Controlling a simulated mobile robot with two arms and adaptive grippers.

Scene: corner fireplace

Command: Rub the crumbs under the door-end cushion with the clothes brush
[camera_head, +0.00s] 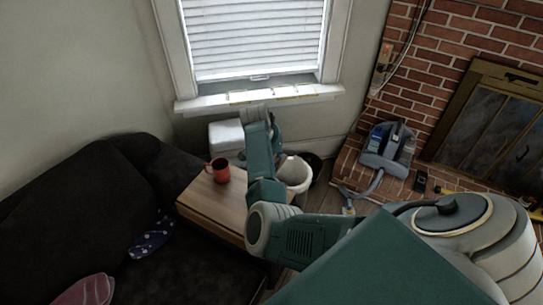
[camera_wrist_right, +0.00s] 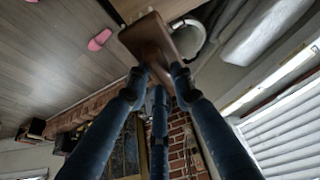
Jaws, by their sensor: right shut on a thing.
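My right gripper (camera_wrist_right: 163,76) is shut on a brown wooden piece, which looks like the clothes brush (camera_wrist_right: 150,38). In the head view my right arm reaches up past the side table, with the gripper (camera_head: 262,118) in front of the window wall; the brush is not clear there. A dark blue patterned cushion (camera_head: 152,238) and a reddish cushion (camera_head: 88,290) lie on the dark sofa (camera_head: 60,215), well apart from the gripper. I cannot tell which is the door-end one. No crumbs show. My left gripper is out of view.
A wooden side table (camera_head: 205,203) with a red mug (camera_head: 220,170) stands between sofa and arm. A white bin (camera_head: 297,175) and a white box (camera_head: 226,134) stand behind it. A blue-grey appliance (camera_head: 388,148) sits on the brick hearth. A pink item (camera_wrist_right: 100,39) lies on the floor.

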